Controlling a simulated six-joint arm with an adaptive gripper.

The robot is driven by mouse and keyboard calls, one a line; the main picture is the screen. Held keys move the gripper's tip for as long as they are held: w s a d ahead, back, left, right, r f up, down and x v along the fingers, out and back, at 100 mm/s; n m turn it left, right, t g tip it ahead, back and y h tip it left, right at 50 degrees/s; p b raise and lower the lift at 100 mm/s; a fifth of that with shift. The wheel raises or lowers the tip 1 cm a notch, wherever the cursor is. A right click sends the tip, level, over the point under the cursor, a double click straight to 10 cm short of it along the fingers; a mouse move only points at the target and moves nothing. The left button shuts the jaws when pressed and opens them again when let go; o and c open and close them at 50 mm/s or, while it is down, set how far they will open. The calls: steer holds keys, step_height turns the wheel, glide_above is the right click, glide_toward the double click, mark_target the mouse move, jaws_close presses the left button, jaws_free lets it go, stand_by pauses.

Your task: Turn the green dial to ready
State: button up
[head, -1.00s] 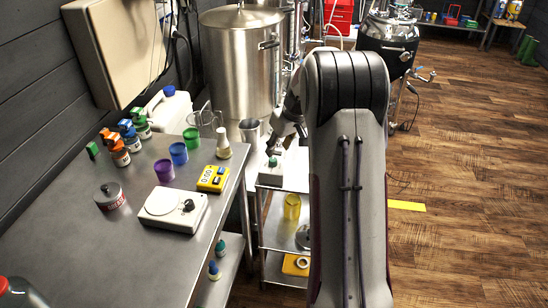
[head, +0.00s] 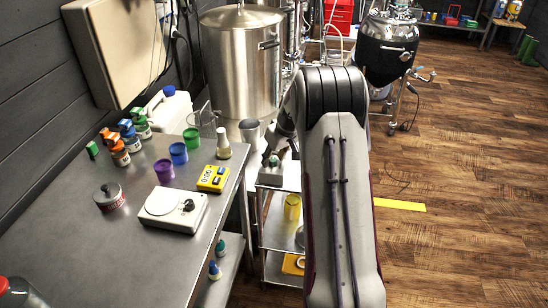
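My gripper (head: 281,148) is just above the dial, pointing down and partly hidden by my arm. I cannot tell whether its fingers touch the dial or whether they are open or shut.
A steel bench (head: 130,250) at left bears a white scale-like device (head: 160,217), a yellow timer (head: 213,179), coloured cups and small bottles. A grey cup (head: 250,130) and steel kettle (head: 240,65) stand behind the dial. A yellow cup (head: 292,206) is on the lower shelf.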

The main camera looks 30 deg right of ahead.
jaws_close()
steer(key=shift+m+h, duration=0.3)
steer(key=shift+m, duration=0.5)
steer(key=shift+a+m+g+h, duration=0.15)
steer(key=shift+m+h, duration=0.15)
steer(key=shift+m, duration=0.45)
steer(key=shift+m+g+h, duration=0.15)
steer(key=shift+m+h, duration=0.15)
steer(key=shift+m, duration=0.45)
steer(key=shift+m+g+h, duration=0.4)
steer(key=shift+m+h, duration=0.3)
steer(key=shift+m, duration=1.5)
steer(key=shift+w+a+m+g+h, duration=0.1)
steer(key=shift+m+g+h, duration=0.2)
steer(key=shift+m, duration=0.8)
steer(key=shift+w+a+m+g+h, duration=0.1)
steer(key=shift+m+g, duration=0.3)
steer(key=shift+m, duration=0.7)
steer(key=shift+f+m+g, duration=0.1)
steer(key=shift+m+g, duration=0.8)
steer(key=shift+m, duration=1.3)
